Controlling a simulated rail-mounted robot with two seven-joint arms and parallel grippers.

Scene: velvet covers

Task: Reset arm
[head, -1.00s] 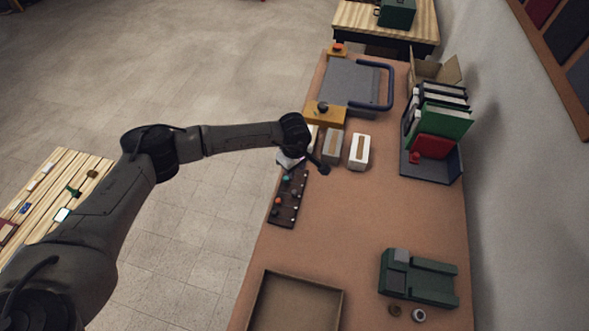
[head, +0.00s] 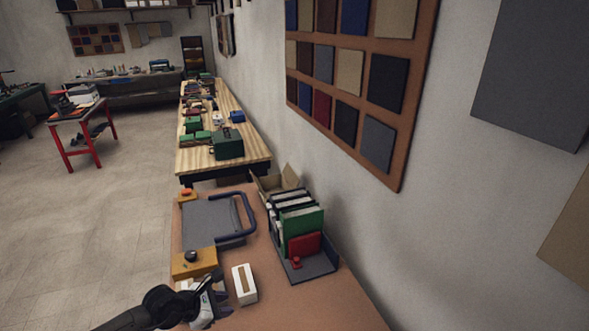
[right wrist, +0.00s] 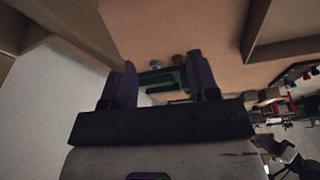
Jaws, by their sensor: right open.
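In the head view my left gripper (head: 213,284) is at the bottom, over the near left side of the brown table (head: 300,305). The dark left arm enters from the bottom edge. In the right wrist view my right gripper (right wrist: 162,78) is open, with its two purplish fingers apart. Nothing is held between them. A green device (right wrist: 165,80) on the brown surface shows beyond the fingers. My right gripper is not in the head view.
A grey press with a blue handle (head: 247,222) and a yellow block (head: 195,264) stand near the left gripper. A white box (head: 244,285) is close to its right. A rack of books (head: 318,266) stands by the wall. Open floor (head: 90,240) lies left.

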